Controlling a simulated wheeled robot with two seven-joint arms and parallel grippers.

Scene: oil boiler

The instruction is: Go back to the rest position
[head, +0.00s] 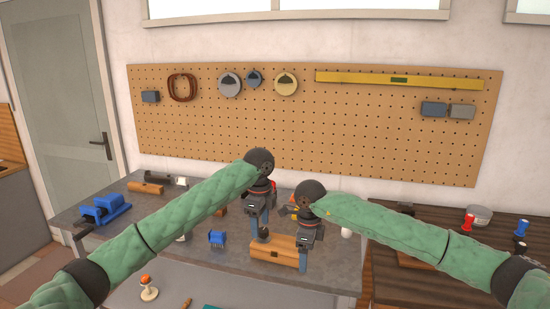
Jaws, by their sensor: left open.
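My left gripper (259,229) hangs over the middle of the grey workbench (330,276), its jaws pointing down and apart. No object shows between them. My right gripper (303,263) is just to the right of it and nearer to me, also pointing down. Its fingers overlap in this view, so its opening cannot be told. Both arms reach forward in green padded sleeves. A wooden block (272,250) lies on the bench behind or beside the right fingers; whether they touch cannot be told.
A blue vise (103,210) stands at the bench's left end, a blue brush-like piece (217,239) nearer the middle. A dark wooden table (400,285) on the right holds a tin (480,214) and red and blue items. A pegboard (230,130) with tools hangs behind.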

